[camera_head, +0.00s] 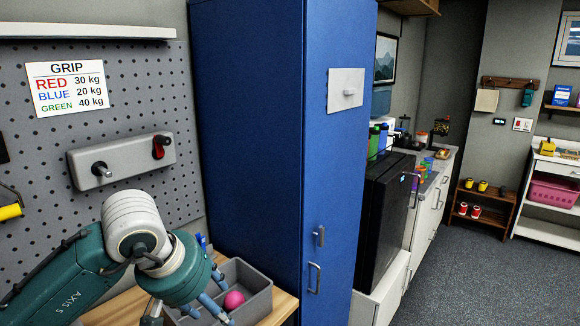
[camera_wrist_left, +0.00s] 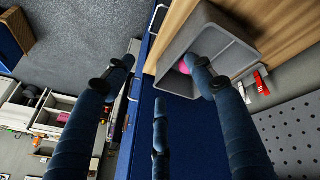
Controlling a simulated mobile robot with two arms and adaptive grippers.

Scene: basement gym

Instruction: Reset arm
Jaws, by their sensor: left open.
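My left arm comes in from the lower left in the head view, teal with a white joint. My left gripper (camera_head: 210,293) is at the grey bin, its blue fingers spread and empty. In the left wrist view the fingers (camera_wrist_left: 155,80) are wide apart, and one overlaps the grey bin (camera_wrist_left: 228,50). A pink ball (camera_head: 233,300) lies in the grey bin (camera_head: 252,273) and is partly hidden by a finger in the left wrist view (camera_wrist_left: 184,68). I cannot tell whether a finger touches the ball or bin. My right gripper is not in view.
The bin stands on a wooden top (camera_head: 284,302) beside a tall blue cabinet (camera_head: 255,130). A pegboard (camera_head: 180,90) with a grip sign (camera_head: 68,86) is behind the arm. Open floor (camera_head: 490,285) lies to the right.

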